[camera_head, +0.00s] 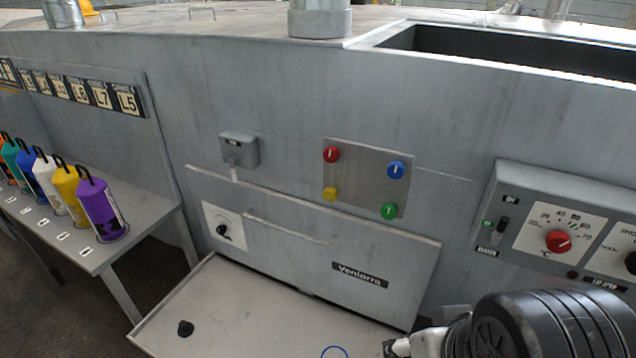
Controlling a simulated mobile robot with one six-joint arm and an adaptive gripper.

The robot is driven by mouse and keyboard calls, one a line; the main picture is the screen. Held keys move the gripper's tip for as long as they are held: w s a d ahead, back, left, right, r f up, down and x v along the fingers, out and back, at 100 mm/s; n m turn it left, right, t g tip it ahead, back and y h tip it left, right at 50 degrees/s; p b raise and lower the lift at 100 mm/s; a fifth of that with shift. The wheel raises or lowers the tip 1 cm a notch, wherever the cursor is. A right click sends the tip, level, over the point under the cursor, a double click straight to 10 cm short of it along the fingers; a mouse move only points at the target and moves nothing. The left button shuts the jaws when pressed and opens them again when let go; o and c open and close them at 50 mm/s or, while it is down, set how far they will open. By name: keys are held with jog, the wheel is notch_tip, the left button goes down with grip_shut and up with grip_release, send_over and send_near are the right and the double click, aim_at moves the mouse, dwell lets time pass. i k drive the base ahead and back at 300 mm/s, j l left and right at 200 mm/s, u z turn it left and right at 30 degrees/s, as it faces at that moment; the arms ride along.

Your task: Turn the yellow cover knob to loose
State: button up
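The yellow knob (330,194) is at the lower left of a square metal plate (363,178) on the grey machine front. A small pale pointer mark shows on it, but its exact setting is too small to tell. On the same plate are a red knob (331,154), a blue knob (396,170) and a green knob (389,210). My gripper (393,347) is at the bottom edge, low and right of the plate, apart from the yellow knob. It is small and partly cut off, so its finger opening cannot be told.
Below the plate is a panel with a handle (288,230) above a pale shelf (250,318) with a black knob (185,328). A control box (558,241) juts out at right. Coloured bottles (101,208) stand at left. The space before the plate is clear.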

aim_at(330, 195)
jog(key=j+z, duration=0.25)
jog(key=z, duration=0.25)
jog(key=j+z, duration=0.3)
jog(key=z, duration=0.2)
jog(key=j+z, duration=0.3)
jog(key=z, duration=0.2)
